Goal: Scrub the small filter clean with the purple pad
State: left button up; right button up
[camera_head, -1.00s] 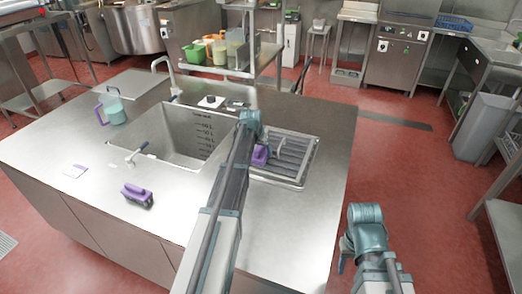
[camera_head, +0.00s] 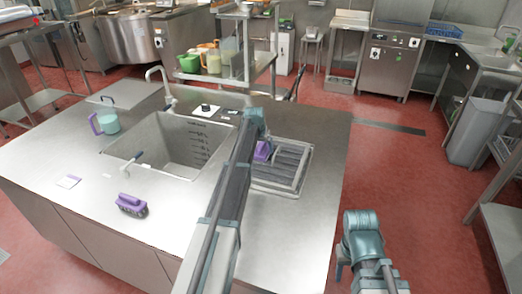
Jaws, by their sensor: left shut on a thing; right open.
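My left gripper (camera_head: 259,136) is over the ribbed drain tray (camera_head: 296,178) right of the sink. It is shut on a small purple block, which looks like the purple pad (camera_head: 263,150). The gripper partly hides the pad, and I cannot tell whether the pad touches the tray. I cannot clearly make out the small filter; the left arm covers part of the tray and sink edge. My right gripper (camera_head: 342,268) is open and empty, beyond the counter's right side over the red floor.
A purple-handled jug (camera_head: 109,122) stands left of the sink (camera_head: 180,143). Several containers (camera_head: 212,60) stand on the shelf behind. The counter's front right is bare.

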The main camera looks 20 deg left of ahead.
aim_at(257, 163)
pick_arm(q)
jog(key=w, duration=0.6)
jog(key=shift+a, duration=0.2)
jog(key=shift+s+r, duration=0.1)
jog(key=shift+s+d, duration=0.2)
jog(key=shift+s, duration=3.35)
jog(key=shift+s+d, duration=0.15)
jog(key=shift+s, duration=1.65)
jog(key=shift+s+d, duration=0.1)
jog(key=shift+s, duration=1.65)
